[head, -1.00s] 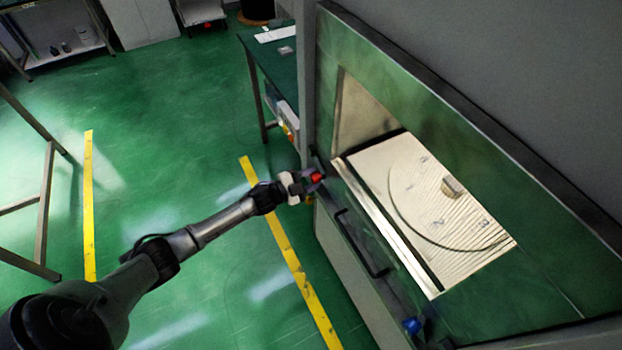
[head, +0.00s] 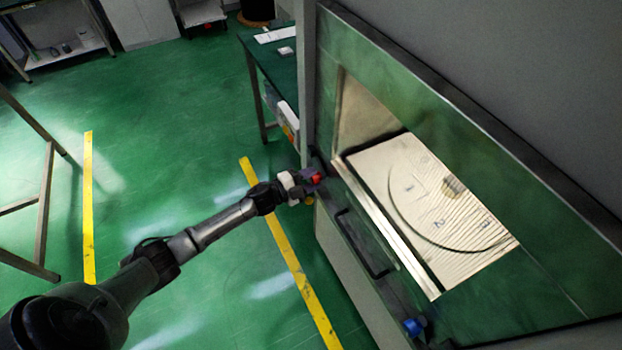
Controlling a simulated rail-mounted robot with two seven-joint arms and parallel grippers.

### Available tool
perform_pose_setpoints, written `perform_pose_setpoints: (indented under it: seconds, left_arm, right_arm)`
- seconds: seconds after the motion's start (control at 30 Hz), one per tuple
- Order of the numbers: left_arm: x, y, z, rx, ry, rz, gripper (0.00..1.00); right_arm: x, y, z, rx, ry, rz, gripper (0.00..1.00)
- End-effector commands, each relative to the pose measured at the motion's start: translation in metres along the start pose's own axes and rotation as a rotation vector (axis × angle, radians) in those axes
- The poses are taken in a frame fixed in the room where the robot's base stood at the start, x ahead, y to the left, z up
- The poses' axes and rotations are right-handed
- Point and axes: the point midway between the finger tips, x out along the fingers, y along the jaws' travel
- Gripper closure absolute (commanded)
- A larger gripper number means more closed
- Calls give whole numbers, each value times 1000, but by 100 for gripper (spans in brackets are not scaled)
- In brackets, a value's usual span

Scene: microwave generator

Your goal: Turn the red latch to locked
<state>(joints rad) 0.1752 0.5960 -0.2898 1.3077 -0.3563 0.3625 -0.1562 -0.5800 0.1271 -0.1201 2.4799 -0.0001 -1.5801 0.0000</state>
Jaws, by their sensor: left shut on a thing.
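The red latch (head: 317,177) sits at the far left end of the front edge of the green-framed chamber (head: 386,254). My left gripper (head: 311,179) is at the latch and shut on it; the fingers cover part of it, so its exact angle is hard to tell. A blue latch (head: 413,327) sits at the near end of the same front edge, with nothing touching it. My right gripper is not in view.
A black bar handle (head: 362,244) sticks out from the chamber front between the two latches. Through the opening shows a pale numbered floor (head: 425,200) with a small tan object (head: 453,188). A green-topped table (head: 275,55) stands behind. Green floor with yellow lines lies open at left.

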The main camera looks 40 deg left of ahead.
Motion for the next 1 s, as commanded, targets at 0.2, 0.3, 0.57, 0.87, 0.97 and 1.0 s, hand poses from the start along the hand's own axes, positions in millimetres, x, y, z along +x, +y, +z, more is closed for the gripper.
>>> perform_pose_setpoints:
  seconds: [0.2,0.3,0.57,0.87,0.97,1.0]
  left_arm:
    - [0,0,0,2,0,1,49]
    - [0,0,0,1,0,1,39]
    - [0,0,0,0,-1,1,34]
    - [-31,0,0,1,-2,4,34]
    - [-51,1,0,-1,-2,4,34]
    - [-60,0,0,-1,-1,4,34]
  right_arm:
    - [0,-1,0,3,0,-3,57]
    - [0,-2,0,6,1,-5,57]
    - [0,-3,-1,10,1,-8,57]
    - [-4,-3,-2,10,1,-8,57]
    - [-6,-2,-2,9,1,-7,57]
    - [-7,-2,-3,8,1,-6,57]
